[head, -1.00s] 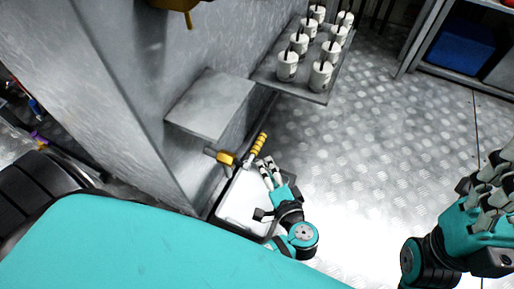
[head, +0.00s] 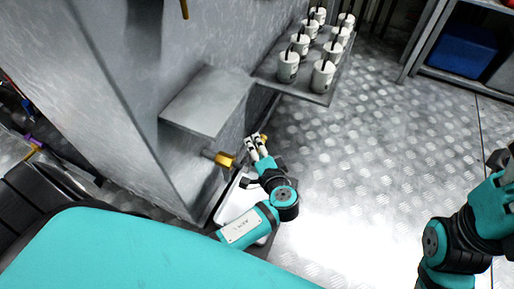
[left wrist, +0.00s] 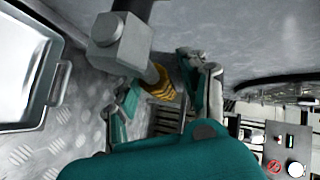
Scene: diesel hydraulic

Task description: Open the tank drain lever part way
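The tank drain lever has a yellow ribbed handle (left wrist: 160,84) and a grey block-shaped hub (left wrist: 120,40), seen in the left wrist view. In the head view only a small yellow bit of the handle (head: 264,138) shows past my fingers; the brass valve body (head: 225,160) sticks out from the tank wall. My left gripper (head: 255,146) is at the handle. In the left wrist view its fingers (left wrist: 158,98) are spread, with the handle's end between them; contact cannot be told. My right gripper (head: 499,165) is at the right edge, partly cut off, its fingers unclear.
A grey metal shelf (head: 207,100) juts from the tank wall above the valve. A white-and-grey tray (head: 238,203) lies below it, also seen in the left wrist view (left wrist: 24,65). The floor to the right is clear.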

